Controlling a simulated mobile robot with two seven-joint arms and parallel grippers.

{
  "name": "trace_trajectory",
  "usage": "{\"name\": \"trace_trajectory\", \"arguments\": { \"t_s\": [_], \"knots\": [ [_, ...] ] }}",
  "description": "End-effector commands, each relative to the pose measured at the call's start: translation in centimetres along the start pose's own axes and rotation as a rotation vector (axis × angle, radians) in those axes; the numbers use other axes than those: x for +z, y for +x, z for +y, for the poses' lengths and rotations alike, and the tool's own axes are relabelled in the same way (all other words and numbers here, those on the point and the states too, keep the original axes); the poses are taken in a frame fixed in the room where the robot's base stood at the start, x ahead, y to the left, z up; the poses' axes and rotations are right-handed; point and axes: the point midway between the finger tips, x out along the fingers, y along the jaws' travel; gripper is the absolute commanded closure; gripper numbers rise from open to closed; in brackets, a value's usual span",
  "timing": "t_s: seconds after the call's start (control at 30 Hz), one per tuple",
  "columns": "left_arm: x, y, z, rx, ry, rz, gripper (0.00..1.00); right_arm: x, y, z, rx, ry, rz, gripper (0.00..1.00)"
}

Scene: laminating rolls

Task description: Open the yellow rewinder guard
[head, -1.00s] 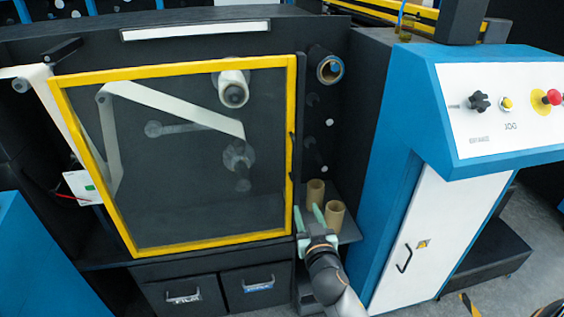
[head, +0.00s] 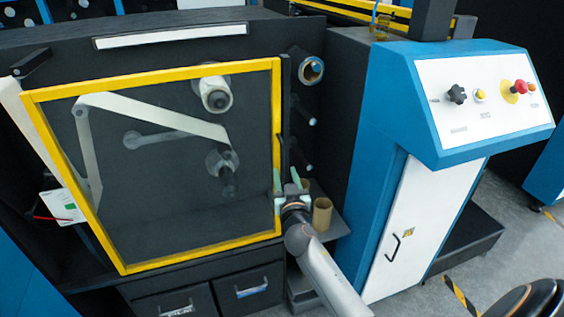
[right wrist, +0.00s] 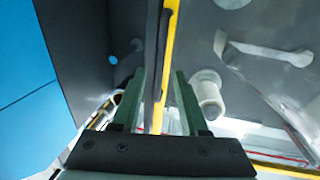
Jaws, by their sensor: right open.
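The yellow rewinder guard (head: 277,120), a yellow frame around a clear pane, lies closed over the dark machine front in the head view. A dark upright handle (head: 283,155) runs along its right edge. My right gripper (head: 288,176) is open at the lower end of this handle. In the right wrist view, the two green fingers of the gripper (right wrist: 158,84) stand on either side of the dark handle bar (right wrist: 152,50) and the yellow edge (right wrist: 170,45). I cannot tell whether a finger touches either. My left gripper is not in view.
Brown cardboard cores (head: 322,214) stand on a small shelf (head: 331,229) just right of my right gripper. A blue cabinet with a white control panel (head: 490,95) stands further right. Drawers (head: 252,289) lie below the guard.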

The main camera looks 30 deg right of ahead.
Motion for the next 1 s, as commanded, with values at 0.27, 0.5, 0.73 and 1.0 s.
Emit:
{"name": "trace_trajectory", "arguments": {
  "t_s": [0.27, 0.5, 0.73, 1.0],
  "knots": [
    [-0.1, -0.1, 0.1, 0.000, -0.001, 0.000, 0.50, 0.0, 4.1, 0.0, 0.000, 0.000, 0.001, 0.56],
    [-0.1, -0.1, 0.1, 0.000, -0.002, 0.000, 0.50, 0.0, 5.6, 0.0, -0.001, 0.000, 0.000, 0.56],
    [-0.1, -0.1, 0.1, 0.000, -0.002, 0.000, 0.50, 0.0, 5.7, 0.0, -0.001, 0.001, 0.000, 0.56],
    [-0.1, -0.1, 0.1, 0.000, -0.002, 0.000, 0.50, 0.0, 5.7, 0.0, -0.001, 0.001, 0.000, 0.78]
  ]
}}
